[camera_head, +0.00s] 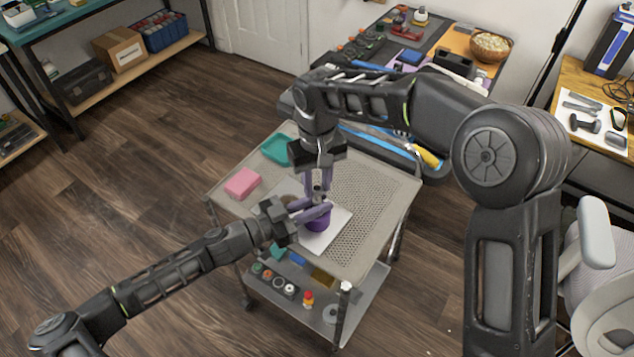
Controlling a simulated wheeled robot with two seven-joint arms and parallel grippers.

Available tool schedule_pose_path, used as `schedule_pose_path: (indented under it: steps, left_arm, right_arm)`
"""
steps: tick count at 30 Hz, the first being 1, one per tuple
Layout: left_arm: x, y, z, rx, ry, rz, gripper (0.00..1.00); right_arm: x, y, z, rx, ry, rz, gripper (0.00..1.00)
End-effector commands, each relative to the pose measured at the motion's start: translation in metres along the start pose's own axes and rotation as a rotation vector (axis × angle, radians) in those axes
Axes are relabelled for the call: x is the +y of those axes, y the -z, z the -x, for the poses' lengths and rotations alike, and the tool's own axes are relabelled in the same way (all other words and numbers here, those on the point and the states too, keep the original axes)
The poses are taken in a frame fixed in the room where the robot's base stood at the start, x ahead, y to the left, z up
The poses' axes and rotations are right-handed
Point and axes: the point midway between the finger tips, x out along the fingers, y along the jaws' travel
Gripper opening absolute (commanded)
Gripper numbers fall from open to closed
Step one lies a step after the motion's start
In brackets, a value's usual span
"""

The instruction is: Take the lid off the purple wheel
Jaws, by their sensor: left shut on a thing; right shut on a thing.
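The purple wheel (319,224) is upright on a white sheet (338,225) on the cart's top. My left gripper (318,211) comes in from the left, its purple fingers level and shut at the wheel's upper part. My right gripper (318,189) points down from above and is shut at the wheel's top, where a small greyish piece, seemingly the lid, shows between its fingertips. The fingers of both grippers hide most of the wheel's upper part and the lid. I cannot tell whether the lid is apart from the wheel.
A pink block (242,184) and a teal tray (276,150) are on the cart (378,205). Its right perforated top is mostly clear. The lower shelf (345,305) holds several small parts. A cluttered workbench stands behind, with a wooden bowl (490,46).

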Motion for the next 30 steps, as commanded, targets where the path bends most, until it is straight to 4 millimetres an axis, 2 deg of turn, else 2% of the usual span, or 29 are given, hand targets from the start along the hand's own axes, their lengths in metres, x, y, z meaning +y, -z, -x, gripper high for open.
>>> schedule_pose_path:
  steps: [4, 12, 20, 21, 30]
  left_arm:
    - [0.000, 0.000, 0.000, 0.000, 0.000, 0.000, 0.00]
    - [0.000, 0.000, 0.000, 0.000, 0.000, 0.000, 0.00]
    - [0.000, 0.000, 0.000, 0.000, 0.000, 0.000, 0.00]
    - [0.000, 0.000, 0.000, 0.000, 0.000, 0.000, 0.21]
    - [0.000, 0.000, 0.000, 0.000, 0.000, 0.000, 0.44]
  right_arm:
    - [0.000, 0.001, 0.008, 0.001, 0.000, 0.000, 0.00]
    - [0.000, 0.000, 0.038, 0.001, -0.001, 0.000, 0.00]
    - [0.000, 0.000, 0.040, 0.000, 0.000, 0.000, 0.00]
    - [0.000, 0.000, 0.040, 0.000, 0.000, 0.000, 0.00]
    - [0.000, 0.000, 0.040, 0.000, 0.000, 0.000, 0.00]
